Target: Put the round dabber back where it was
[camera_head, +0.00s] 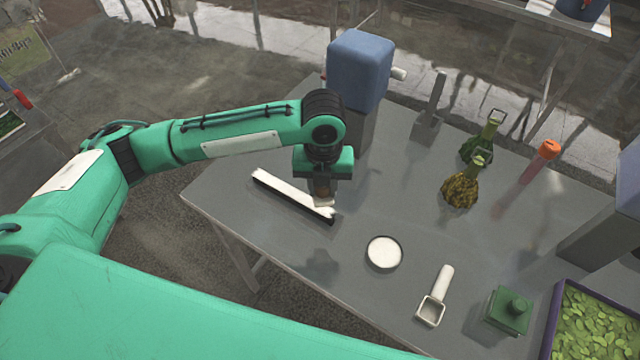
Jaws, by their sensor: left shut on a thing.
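My left gripper (322,182) points down over the table and is shut on a small brown and pale thing (324,200), which seems to be the round dabber. Its pale lower end shows just below the fingers, next to the right end of a long dark tray with a white top (285,190). I cannot tell whether it touches the tray or hangs above it. The fingers hide most of its upper part. My right gripper does not show.
A round white dish (384,252), a white scoop (433,303) and a green knobbed block (508,309) stand nearer the front. A blue-topped machine (361,68) stands behind my gripper. Flasks (462,188), an orange-capped tube (540,162) and a leaf tray (553,325) are to the right.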

